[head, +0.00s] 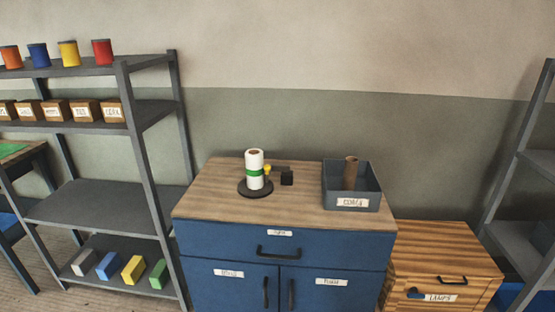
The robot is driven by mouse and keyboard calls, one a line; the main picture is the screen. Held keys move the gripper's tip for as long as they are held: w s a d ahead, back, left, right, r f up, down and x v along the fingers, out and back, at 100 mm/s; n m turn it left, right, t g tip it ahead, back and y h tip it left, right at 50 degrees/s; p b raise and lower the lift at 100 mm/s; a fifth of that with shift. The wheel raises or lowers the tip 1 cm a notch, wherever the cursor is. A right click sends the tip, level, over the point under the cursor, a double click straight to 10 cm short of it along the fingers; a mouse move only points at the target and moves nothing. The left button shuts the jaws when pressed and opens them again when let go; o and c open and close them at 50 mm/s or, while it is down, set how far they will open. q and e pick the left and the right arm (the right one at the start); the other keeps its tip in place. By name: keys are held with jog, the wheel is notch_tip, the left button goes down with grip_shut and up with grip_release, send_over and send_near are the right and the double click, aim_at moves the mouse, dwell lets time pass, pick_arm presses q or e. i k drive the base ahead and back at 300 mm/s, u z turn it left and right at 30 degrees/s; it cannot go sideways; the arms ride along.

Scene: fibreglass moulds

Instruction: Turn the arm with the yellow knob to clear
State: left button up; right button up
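The yellow knob (267,169) sits at the left end of a short dark arm (279,168). The arm runs level from a black block (287,178) on the wooden cabinet top (225,200). The knob is close to the right side of a white roll (254,160) with a green band; I cannot tell whether they touch. The roll stands upright on a round black base (250,193). Neither of my grippers is in view.
A grey bin (361,192) with a brown cardboard tube (350,172) stands to the right on the blue cabinet (250,244). Grey shelving (90,204) with cans and boxes stands left. A low wooden drawer unit (440,240) stands right. The cabinet top's front is clear.

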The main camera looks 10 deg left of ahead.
aim_at(272, 168)
jog(key=u, duration=0.35)
jog(key=i, duration=0.9)
jog(key=u, duration=0.7)
